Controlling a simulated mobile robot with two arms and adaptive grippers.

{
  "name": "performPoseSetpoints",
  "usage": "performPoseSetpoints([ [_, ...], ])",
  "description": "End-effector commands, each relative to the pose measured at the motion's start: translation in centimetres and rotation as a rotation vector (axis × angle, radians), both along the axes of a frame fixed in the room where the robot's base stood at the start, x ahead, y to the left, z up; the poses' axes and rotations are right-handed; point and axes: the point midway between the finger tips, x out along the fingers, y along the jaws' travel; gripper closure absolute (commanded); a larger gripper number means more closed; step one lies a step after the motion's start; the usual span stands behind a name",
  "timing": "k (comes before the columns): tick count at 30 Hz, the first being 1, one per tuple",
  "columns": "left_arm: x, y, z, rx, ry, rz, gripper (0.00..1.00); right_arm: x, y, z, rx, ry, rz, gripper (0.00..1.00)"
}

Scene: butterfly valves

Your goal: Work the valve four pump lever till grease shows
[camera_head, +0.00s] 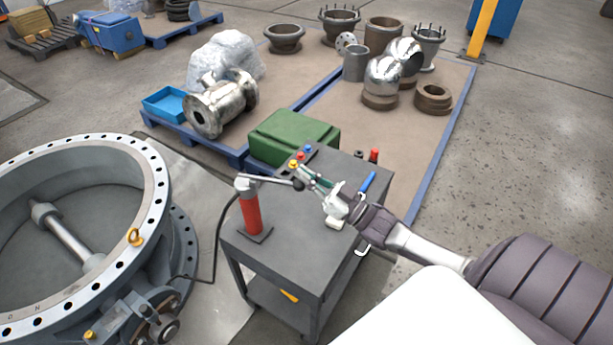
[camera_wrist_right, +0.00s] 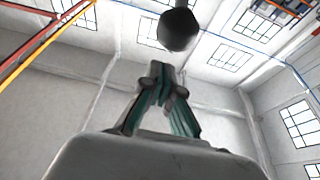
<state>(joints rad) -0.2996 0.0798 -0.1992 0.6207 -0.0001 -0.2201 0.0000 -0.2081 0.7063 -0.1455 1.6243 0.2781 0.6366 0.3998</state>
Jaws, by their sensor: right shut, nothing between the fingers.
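The grease pump (camera_head: 251,212) is a red upright cylinder with a grey head on the cart top. Its lever (camera_head: 268,179) runs nearly level to the right and ends in a dark knob (camera_head: 298,185). My right gripper (camera_head: 304,170) is shut and empty, its fingertips close beside the knob. In the right wrist view the knob (camera_wrist_right: 178,29) shows just beyond the shut fingertips (camera_wrist_right: 160,72), apart in the picture. The large grey butterfly valve (camera_head: 158,195) stands at the left, with a black hose (camera_head: 217,240) running toward it. I cannot make out grease. My left gripper is out of view.
The grey cart (camera_head: 290,250) carries a blue-handled tool (camera_head: 367,183), a red item (camera_head: 374,155) and small coloured parts. A green box (camera_head: 293,137) stands behind it, near blue-edged pallets with metal pipe parts. Open floor (camera_head: 530,150) lies to the right.

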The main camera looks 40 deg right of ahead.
Motion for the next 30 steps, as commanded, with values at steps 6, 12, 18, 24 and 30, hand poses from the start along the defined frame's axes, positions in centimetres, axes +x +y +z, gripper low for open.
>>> performPoseSetpoints([
  [6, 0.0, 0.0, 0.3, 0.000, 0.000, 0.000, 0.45, 0.0, 0.0, -1.6, 0.001, -0.005, 0.000, 1.00],
  [12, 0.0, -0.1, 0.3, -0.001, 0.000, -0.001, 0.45, 0.0, 0.0, -1.9, 0.001, -0.005, 0.001, 1.00],
  [18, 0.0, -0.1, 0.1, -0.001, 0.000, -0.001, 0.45, 0.0, 0.0, -2.0, 0.001, -0.007, 0.001, 1.00],
  [24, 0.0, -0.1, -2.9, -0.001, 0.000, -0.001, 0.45, -0.4, -0.2, -4.1, 0.024, -0.055, -0.001, 1.00],
  [30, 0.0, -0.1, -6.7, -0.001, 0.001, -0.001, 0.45, -1.0, -0.4, -6.2, 0.060, -0.142, 0.000, 1.00],
])
